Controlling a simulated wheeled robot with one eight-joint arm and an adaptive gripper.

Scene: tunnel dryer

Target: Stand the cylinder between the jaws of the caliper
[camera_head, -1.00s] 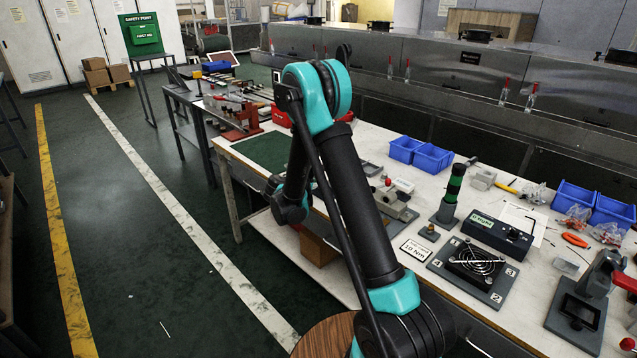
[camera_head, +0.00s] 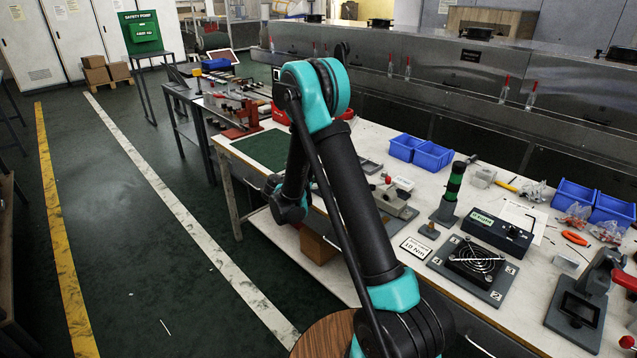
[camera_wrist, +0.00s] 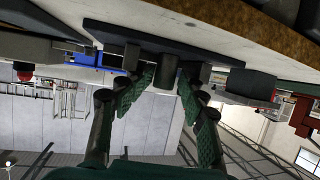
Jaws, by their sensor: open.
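In the wrist view, which looks upside down, my gripper (camera_wrist: 167,95) is open, with its green-padded fingers spread apart. A short dark grey cylinder (camera_wrist: 166,72) stands between the fingertips, its end towards me. Contact with the pads cannot be told. A wide dark plate (camera_wrist: 110,35) lies behind it on the pale table surface, with dark blocks (camera_wrist: 132,58) to either side of the cylinder. These may be the caliper and its jaws, but I cannot tell surely. In the head view my arm hides the gripper, the cylinder and this plate.
The white worktable (camera_head: 545,290) carries blue bins (camera_head: 420,152), a grey fixture with a red knob (camera_head: 392,198), a black-and-green post (camera_head: 450,195), a fan plate (camera_head: 474,268) and a dark box (camera_head: 497,236). A green mat (camera_head: 265,150) lies at the table's left end.

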